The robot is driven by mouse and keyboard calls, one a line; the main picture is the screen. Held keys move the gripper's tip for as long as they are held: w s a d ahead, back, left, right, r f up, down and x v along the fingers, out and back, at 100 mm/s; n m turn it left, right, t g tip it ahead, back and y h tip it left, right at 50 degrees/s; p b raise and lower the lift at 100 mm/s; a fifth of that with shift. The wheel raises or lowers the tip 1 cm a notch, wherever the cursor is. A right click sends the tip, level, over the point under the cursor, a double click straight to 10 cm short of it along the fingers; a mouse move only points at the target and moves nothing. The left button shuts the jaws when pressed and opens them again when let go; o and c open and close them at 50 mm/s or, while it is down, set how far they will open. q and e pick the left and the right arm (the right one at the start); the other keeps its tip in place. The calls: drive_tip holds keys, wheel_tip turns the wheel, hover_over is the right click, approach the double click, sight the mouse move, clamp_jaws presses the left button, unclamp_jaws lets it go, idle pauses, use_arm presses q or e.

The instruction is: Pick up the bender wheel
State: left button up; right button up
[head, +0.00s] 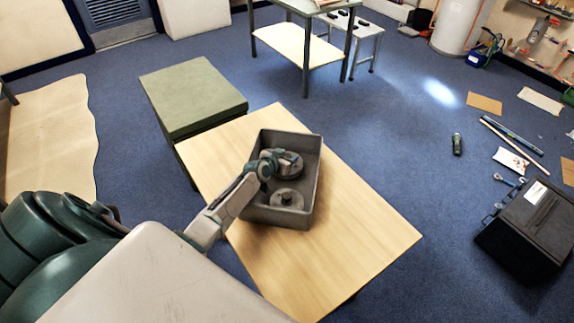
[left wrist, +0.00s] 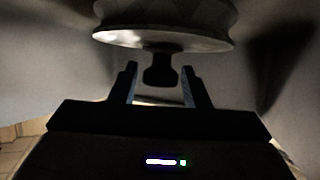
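A grey grooved wheel with a short dark stem, which looks like the bender wheel (left wrist: 165,38), fills the top of the left wrist view. In the head view, a round grey wheel (head: 291,169) sits in the upper part of a grey tray (head: 261,214), partly hidden by my left gripper (head: 277,163). In the left wrist view, my left gripper's (left wrist: 160,88) two fingers are apart, with the stem's end between or just beyond their tips. I cannot tell whether they touch it. My right gripper is not in view.
A second round grey part (head: 287,198) with a knob lies in the lower part of the tray. The tray's walls stand close around my gripper. The wooden table (head: 360,240) is clear beside the tray. A green box (head: 190,88) stands behind it.

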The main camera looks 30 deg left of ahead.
use_arm(q)
drive_tip(key=c, duration=0.7)
clamp_jaws()
drive_tip(key=shift+r, duration=0.1)
